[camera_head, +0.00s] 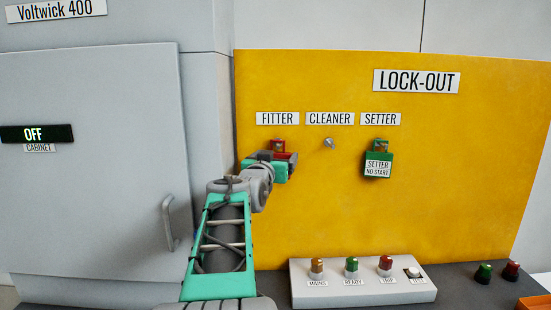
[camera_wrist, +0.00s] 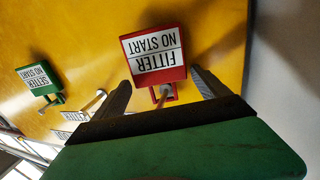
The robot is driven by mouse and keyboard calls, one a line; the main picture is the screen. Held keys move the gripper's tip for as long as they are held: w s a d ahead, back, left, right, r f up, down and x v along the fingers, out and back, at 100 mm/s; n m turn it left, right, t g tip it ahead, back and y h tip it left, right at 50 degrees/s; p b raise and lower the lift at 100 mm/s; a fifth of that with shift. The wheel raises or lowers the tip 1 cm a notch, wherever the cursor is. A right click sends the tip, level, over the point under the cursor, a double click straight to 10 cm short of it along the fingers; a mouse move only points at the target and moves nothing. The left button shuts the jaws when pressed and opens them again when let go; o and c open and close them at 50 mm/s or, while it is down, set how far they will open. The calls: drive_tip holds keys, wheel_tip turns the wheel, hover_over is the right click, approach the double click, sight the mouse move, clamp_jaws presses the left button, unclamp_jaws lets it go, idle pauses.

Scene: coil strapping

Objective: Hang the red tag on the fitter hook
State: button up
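The red tag (camera_wrist: 157,52) reads FITTER NO START and appears upside down in the wrist view, face on to the camera. Its red loop (camera_wrist: 171,92) is around the fitter hook (camera_wrist: 161,99), a metal peg. In the head view the loop (camera_head: 279,146) shows under the FITTER label (camera_head: 277,118), while the hook and most of the tag are hidden by my gripper (camera_head: 288,163). In the wrist view my gripper (camera_wrist: 161,77) is open, one finger near each side edge of the tag. Any contact is hard to tell.
The bare cleaner hook (camera_head: 329,143) is just right of my gripper. A green SETTER tag (camera_head: 378,165) hangs further right on the yellow panel (camera_head: 450,200). A button box (camera_head: 362,290) stands below. The grey cabinet (camera_head: 90,170) with a handle (camera_head: 170,222) is on the left.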

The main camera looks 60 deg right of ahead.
drive_tip(key=shift+o, duration=1)
drive_tip(key=b+v, duration=0.2)
drive_tip(key=v, duration=0.6)
drive_tip(key=shift+b, duration=0.3)
